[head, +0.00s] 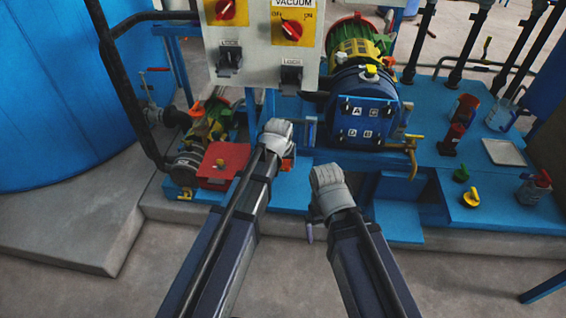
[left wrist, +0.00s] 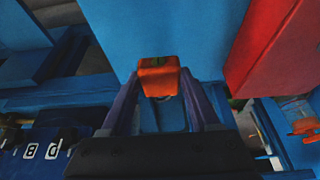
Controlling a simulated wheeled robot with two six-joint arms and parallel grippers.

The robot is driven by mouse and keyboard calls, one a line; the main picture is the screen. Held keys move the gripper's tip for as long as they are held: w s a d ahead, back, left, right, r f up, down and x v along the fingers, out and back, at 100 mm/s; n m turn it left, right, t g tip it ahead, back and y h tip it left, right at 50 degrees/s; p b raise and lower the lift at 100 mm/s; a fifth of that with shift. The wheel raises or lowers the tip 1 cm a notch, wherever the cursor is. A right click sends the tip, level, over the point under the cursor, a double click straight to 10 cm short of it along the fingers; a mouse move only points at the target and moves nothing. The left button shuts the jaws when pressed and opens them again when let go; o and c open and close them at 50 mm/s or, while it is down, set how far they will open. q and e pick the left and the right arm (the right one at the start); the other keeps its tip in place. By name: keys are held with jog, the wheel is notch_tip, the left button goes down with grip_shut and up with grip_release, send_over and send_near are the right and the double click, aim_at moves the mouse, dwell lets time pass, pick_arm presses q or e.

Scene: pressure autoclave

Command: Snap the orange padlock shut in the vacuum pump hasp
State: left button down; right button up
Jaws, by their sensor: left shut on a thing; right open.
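The orange padlock (left wrist: 158,78) sits between the purple fingers of my left gripper (left wrist: 160,92) in the left wrist view. The gripper is shut on it. In the head view my left gripper (head: 284,155) is low in front of the pump stand, and a bit of orange shows beside it. The shackle's state is not clear. The vacuum pump hasp (head: 291,75) is a dark fitting below the VACUUM switch (head: 291,30) on the pale panel, above and apart from my left gripper. My right gripper (head: 318,215) is open, further right, its fingers mostly hidden.
A second dark hasp (head: 229,59) is left on the panel. A red block (head: 222,163) and a small pump stand lower left. The blue bench (head: 435,155) at right carries red bottles (head: 453,138), a tray (head: 504,142), a yellow piece (head: 471,198) and a green piece (head: 461,174).

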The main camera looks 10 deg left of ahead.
aim_at(290, 90)
pick_arm(q)
jog(key=shift+s+r+p, duration=0.15)
jog(key=shift+r+p, duration=1.5)
jog(key=shift+r, duration=0.6)
jog(key=w+d+r+p+v, duration=0.1)
jog(key=w+p+v, duration=0.2)
jog(key=p+v, duration=1.9)
jog(key=shift+r, duration=0.45)
jog(key=shift+w, duration=0.1)
jog(key=shift+w, duration=2.85)
jog(key=shift+w, duration=2.65)
jog(key=shift+c, duration=0.2)
grip_release()
